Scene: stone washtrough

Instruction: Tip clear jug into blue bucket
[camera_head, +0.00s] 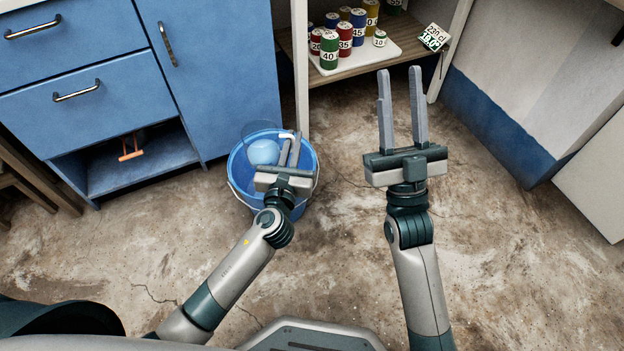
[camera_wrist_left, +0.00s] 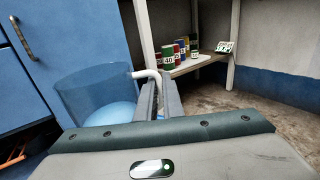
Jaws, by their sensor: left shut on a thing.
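The clear jug (camera_head: 257,132) is see-through, with a white handle (camera_head: 289,136). My left gripper (camera_head: 291,148) is shut on the handle and holds the jug over the blue bucket (camera_head: 236,183), which stands on the floor. In the left wrist view the jug (camera_wrist_left: 85,85) is left of the fingers, its rim roughly level. Pale blue shows low in the jug (camera_wrist_left: 112,117); I cannot tell surely whether it is water. The bucket's inside is partly hidden by the jug and gripper. My right gripper (camera_head: 402,82) is open and empty, right of the bucket.
Blue cabinets (camera_head: 215,70) stand behind and left of the bucket, with an open compartment (camera_head: 140,160) holding an orange thing. A shelf carries a white tray (camera_head: 355,60) of numbered cans. A small display (camera_head: 433,37) reads "230 cl". Bare floor (camera_head: 490,240) lies to the right.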

